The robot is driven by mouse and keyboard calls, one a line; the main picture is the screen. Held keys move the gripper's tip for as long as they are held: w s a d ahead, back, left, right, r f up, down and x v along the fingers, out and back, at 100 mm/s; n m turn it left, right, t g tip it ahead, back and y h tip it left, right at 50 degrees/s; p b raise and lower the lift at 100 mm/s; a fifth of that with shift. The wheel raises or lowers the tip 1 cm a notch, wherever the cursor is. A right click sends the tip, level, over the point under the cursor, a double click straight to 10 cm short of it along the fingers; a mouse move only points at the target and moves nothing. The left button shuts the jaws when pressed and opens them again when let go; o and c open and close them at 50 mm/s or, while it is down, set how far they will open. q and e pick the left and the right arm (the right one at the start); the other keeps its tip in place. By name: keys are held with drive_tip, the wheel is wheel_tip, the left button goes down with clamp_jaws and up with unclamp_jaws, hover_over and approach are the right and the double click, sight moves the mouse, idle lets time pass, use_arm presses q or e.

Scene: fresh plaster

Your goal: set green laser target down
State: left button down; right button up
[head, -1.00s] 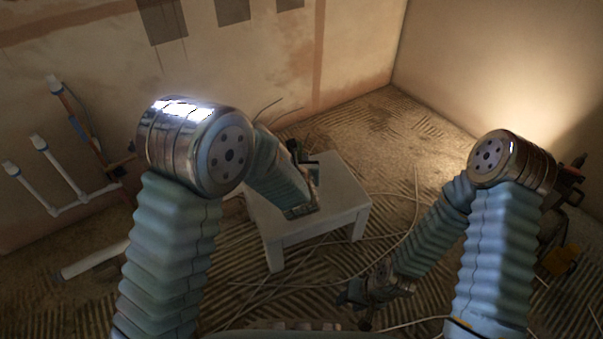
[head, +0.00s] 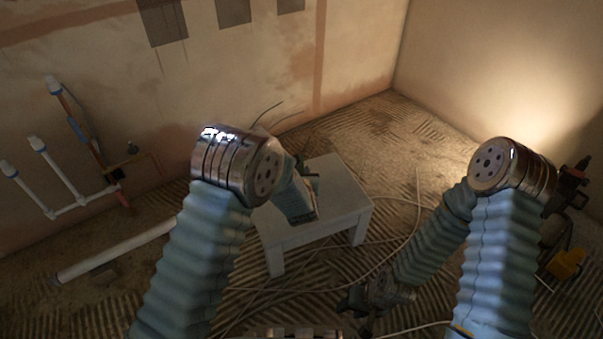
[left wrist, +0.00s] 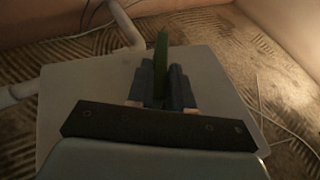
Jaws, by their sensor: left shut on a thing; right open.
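In the left wrist view, the green laser target (left wrist: 161,58) is a thin green plate seen nearly edge-on, upright between the fingers of my left gripper (left wrist: 162,85). The fingers are shut on it. Behind it lies the pale top of a low white table (left wrist: 215,75). I cannot tell whether the target touches the tabletop. In the head view, my left arm reaches over the white table (head: 345,195), and its wrist hides most of the target.
White pipes (head: 75,205) stand against the left wall, and a long white pipe (head: 115,250) lies on the floor. Loose cables (head: 405,250) cross the ridged floor around the table. A yellow object (head: 566,264) is at the far right. The table's right part looks bare.

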use_arm(q)
drive_tip(key=c, duration=1)
unclamp_jaws()
drive_tip(key=shift+r+p, duration=0.2)
drive_tip(key=shift+p, duration=0.15)
drive_tip(key=p+v, duration=0.1)
drive_tip(key=v, duration=1.1)
drive_tip(key=shift+f, duration=0.1)
